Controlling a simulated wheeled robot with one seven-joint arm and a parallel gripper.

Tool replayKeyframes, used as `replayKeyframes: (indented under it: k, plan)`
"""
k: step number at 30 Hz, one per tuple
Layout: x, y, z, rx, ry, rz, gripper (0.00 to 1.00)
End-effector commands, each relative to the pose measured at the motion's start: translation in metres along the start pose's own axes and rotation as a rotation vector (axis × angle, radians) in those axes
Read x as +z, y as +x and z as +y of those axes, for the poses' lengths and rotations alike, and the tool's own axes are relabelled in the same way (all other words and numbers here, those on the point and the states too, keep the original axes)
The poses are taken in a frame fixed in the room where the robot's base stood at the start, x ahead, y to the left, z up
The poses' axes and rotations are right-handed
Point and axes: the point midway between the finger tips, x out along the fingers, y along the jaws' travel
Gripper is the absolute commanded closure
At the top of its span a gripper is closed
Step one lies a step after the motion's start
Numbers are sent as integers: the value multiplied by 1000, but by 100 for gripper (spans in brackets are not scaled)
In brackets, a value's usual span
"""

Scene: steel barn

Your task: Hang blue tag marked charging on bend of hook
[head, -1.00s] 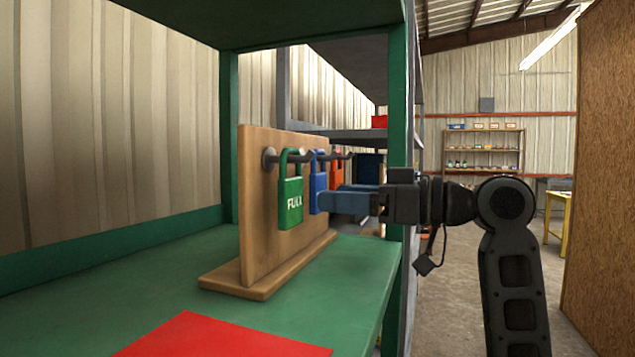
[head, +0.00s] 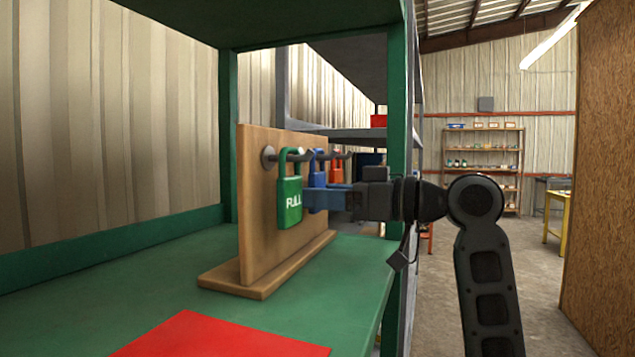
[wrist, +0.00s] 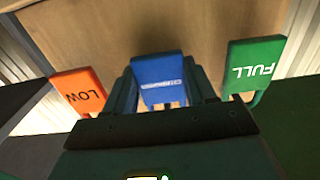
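The blue tag (head: 318,164) looks like a flat padlock with a shackle. In the head view its shackle is at the middle hook on the wooden board (head: 258,200), but I cannot tell exactly where along the hook it sits. My gripper (head: 312,199) reaches in from the right at the tag's lower part. In the wrist view the blue tag (wrist: 160,78) stands between my two fingers (wrist: 161,88), one at each side edge. The fingers look open around it; any contact is unclear. Its white lettering is too small to read.
The board stands on a green shelf (head: 150,285) with a red sheet (head: 215,335). A green post (head: 398,100) rises behind my gripper.

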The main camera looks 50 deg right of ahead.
Motion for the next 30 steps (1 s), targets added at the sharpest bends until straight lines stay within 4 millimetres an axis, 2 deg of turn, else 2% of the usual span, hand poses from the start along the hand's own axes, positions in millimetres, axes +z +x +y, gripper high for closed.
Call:
replayKeyframes:
  k: [1,4,30]
  plan:
    - [0,0,0,0,0,0,53]
    - [0,0,0,0,0,0,62]
    - [-15,-2,0,0,0,1,63]
